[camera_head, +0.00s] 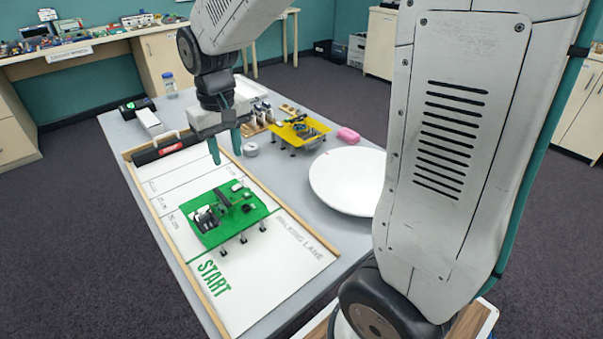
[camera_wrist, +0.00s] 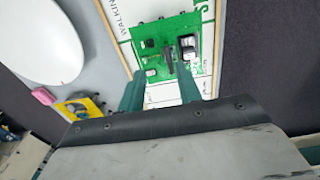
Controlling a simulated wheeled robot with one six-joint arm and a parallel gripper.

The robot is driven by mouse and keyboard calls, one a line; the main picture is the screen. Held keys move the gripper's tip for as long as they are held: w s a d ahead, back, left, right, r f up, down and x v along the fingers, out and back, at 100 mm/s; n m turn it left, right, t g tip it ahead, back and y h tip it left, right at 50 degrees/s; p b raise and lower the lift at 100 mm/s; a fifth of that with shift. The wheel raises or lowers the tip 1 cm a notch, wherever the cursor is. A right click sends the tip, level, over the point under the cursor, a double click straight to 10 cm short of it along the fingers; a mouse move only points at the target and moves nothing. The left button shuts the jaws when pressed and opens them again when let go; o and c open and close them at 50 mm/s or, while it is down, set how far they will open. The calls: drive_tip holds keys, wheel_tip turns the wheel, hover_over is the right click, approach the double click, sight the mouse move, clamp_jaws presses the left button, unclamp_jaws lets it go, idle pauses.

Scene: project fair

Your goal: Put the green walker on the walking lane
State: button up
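The green walker (camera_head: 222,217) is a flat green board with small legs and dark and white parts on top. It stands on the white walking lane (camera_head: 290,262), close to the green START print, and also shows in the wrist view (camera_wrist: 150,36). My gripper (camera_head: 227,150) is above the lane, beyond the walker in the head view and apart from it. Its two teal fingers (camera_wrist: 160,90) are spread with nothing seen between them, and the walker lies past their tips in the wrist view.
A yellow walker (camera_head: 298,128), a pink block (camera_head: 347,134) and a large white round dish (camera_head: 350,180) stand right of the lane. A black roll (camera_head: 166,149) lies at the lane's far end. A wooden rim (camera_head: 172,255) edges the lane. A clear jar (camera_head: 171,85) stands behind.

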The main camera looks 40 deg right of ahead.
drive_tip(key=s+d+r, duration=0.1)
drive_tip(key=s+r, duration=0.2)
drive_tip(key=s, duration=0.9)
drive_tip(key=s+d+r, duration=0.1)
drive_tip(key=s+r, duration=0.2)
drive_tip(key=s, duration=0.8)
drive_tip(key=shift+s+d+t, duration=0.15)
drive_tip(key=shift+s+t, duration=0.2)
drive_tip(key=shift+t, duration=0.05)
